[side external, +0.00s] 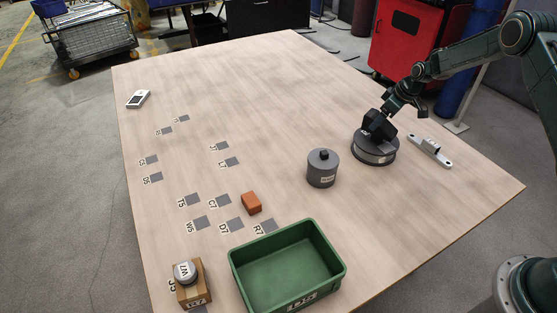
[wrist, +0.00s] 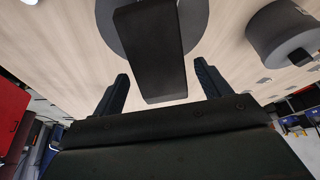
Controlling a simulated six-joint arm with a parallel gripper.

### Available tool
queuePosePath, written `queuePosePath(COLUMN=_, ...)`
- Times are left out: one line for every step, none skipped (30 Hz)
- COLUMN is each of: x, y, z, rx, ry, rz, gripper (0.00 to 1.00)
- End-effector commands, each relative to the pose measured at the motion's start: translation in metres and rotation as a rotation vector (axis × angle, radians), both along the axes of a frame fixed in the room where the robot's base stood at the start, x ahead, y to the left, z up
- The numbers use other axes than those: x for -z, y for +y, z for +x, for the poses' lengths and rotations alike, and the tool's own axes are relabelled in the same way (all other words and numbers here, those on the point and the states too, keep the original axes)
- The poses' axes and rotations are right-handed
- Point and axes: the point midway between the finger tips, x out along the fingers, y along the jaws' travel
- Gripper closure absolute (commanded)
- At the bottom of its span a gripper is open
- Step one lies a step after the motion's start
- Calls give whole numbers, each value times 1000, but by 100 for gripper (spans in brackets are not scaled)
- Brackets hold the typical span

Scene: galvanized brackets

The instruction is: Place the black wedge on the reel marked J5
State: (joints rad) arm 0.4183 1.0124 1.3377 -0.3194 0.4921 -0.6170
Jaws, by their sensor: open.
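The black wedge (wrist: 150,45) lies on the round grey top of a wide, low drum, which I take for the reel (side external: 375,157); the reel also shows behind the wedge in the wrist view (wrist: 195,18). The reel has a pale label on its side, too small to read. My gripper (side external: 379,124) is just above the reel. In the wrist view my gripper (wrist: 161,76) is open, with one finger on each side of the wedge's near end and gaps visible. In the side view the dark wedge and my fingers merge, so contact is unclear.
A grey cylinder with a black knob (side external: 322,170) stands left of the reel. A pale bracket (side external: 430,150) lies to its right. A green bin (side external: 338,255), orange block (side external: 251,203) and brown box (side external: 194,291) are nearer the front.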

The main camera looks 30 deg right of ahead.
Motion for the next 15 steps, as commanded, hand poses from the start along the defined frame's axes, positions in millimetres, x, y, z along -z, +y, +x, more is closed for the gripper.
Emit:
queuePosePath(x=-7, y=-1, z=-2, rx=0, ry=-1, rz=0, gripper=24)
queuePosePath(x=-11, y=-2, z=-4, rx=1, ry=-2, rz=-1, gripper=24)
queuePosePath(x=-16, y=-3, z=-6, rx=1, ry=-3, rz=-1, gripper=24)
queuePosePath(x=-20, y=-3, z=-7, rx=0, ry=-1, rz=0, gripper=24)
queuePosePath(x=-25, y=-4, z=-9, rx=0, ry=-1, rz=0, gripper=24)
queuePosePath(x=-31, y=-5, z=-11, rx=1, ry=-2, rz=-1, gripper=24)
queuePosePath(x=-35, y=-6, z=-13, rx=2, ry=-1, rz=-1, gripper=24)
queuePosePath(x=-40, y=-7, z=-15, rx=2, ry=-2, rz=-1, gripper=24)
queuePosePath(x=-45, y=-8, z=-17, rx=2, ry=-1, rz=-1, gripper=24)
queuePosePath(x=-50, y=-9, z=-19, rx=2, ry=-1, rz=-1, gripper=24)
queuePosePath(x=-54, y=-9, z=-20, rx=0, ry=-1, rz=0, gripper=24)
queuePosePath(x=-60, y=-10, z=-22, rx=0, ry=-1, rz=0, gripper=24)
queuePosePath(x=-64, y=-10, z=-24, rx=0, ry=-2, rz=0, gripper=24)
queuePosePath(x=-67, y=-11, z=-25, rx=0, ry=-2, rz=0, gripper=24)
queuePosePath(x=-72, y=-11, z=-27, rx=0, ry=-1, rz=0, gripper=24)
